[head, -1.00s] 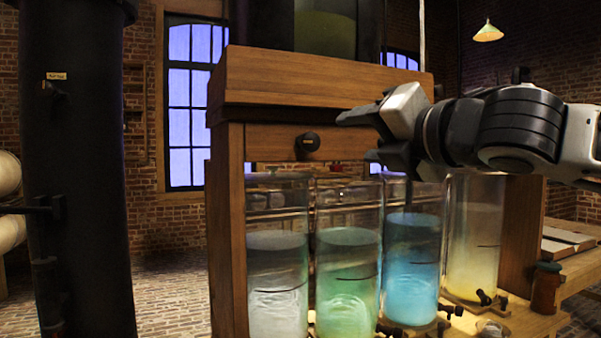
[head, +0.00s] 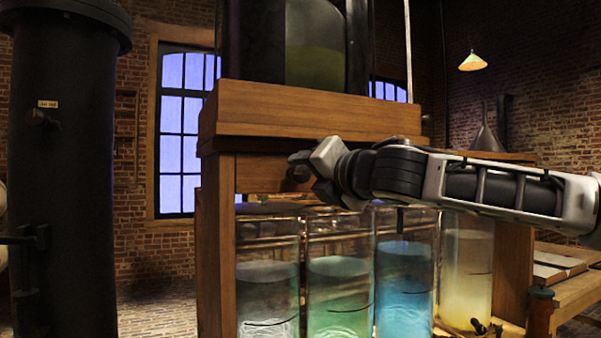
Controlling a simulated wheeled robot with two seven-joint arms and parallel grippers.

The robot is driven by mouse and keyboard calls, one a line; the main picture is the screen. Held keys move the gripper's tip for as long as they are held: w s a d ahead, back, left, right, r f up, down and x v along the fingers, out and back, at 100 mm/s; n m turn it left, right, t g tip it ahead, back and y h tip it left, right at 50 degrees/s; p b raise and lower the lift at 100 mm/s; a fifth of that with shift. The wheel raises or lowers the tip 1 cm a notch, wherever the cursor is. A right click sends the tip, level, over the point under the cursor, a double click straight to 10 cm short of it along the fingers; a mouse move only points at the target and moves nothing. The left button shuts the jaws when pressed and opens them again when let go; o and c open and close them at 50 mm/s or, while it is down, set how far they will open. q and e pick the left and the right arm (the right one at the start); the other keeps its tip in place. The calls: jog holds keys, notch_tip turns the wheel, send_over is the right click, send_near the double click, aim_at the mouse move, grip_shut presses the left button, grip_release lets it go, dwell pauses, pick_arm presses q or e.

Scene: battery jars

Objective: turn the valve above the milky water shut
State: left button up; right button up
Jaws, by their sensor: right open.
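The jar of milky water (head: 266,290) is the leftmost in the row, pale and greyish, under the wooden frame. A dark round valve knob (head: 299,173) sits on the front beam above the jars, near the line between the milky and green jars. My right gripper (head: 306,178) reaches in from the right along the beam. Its open fingers are at the knob and partly cover it. I cannot tell whether they touch it. My left gripper is out of view.
Jars of green (head: 340,290), blue (head: 404,285) and yellowish water (head: 467,265) stand to the right of the milky one. A thick wooden shelf (head: 315,108) runs just above my gripper. A dark column (head: 68,190) stands at left.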

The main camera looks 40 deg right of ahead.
aim_at(303, 174)
jog(key=shift+x, duration=1.9)
jog(key=c, duration=1)
